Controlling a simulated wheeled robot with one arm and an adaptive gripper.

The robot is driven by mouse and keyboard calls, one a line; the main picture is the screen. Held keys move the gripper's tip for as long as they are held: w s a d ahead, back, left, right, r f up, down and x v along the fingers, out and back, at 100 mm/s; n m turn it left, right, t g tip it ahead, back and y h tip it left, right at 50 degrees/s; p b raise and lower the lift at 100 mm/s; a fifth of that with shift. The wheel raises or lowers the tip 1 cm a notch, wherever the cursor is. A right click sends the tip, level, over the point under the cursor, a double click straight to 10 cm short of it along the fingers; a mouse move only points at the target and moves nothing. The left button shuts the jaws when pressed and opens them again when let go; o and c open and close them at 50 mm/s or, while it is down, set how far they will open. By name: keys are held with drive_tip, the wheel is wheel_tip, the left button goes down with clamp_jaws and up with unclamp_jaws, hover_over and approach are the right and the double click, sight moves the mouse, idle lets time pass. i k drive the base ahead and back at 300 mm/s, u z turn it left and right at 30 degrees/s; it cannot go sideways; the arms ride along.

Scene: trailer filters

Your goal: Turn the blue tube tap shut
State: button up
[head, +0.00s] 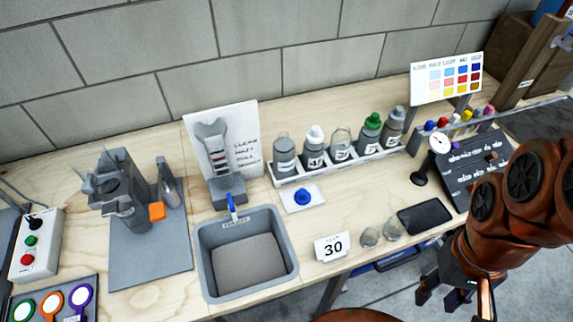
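A slim blue lever (233,207), which looks like the tube tap, stands at the back rim of a grey basin (208,262), below the foot of a grey stand with a striped tube (215,160). It is small, and I cannot tell how far it is turned. My gripper (455,300) hangs at the lower right, off the table's front edge, far to the right of the tap. Its dark fingers look spread apart with nothing between them.
A blue knob on a white plate (317,205) sits right of the basin. Several capped bottles (314,148) stand in a rack behind. A "30" card (332,247), small glass jars (369,237) and a black pad (425,216) lie toward the front edge.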

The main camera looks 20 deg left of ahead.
sight(229, 198)
drive_tip(key=z, duration=1.4)
drive_tip(key=k, duration=1.8)
drive_tip(key=u, duration=2.55)
drive_tip(key=i, duration=0.5)
drive_tip(key=u, duration=0.05)
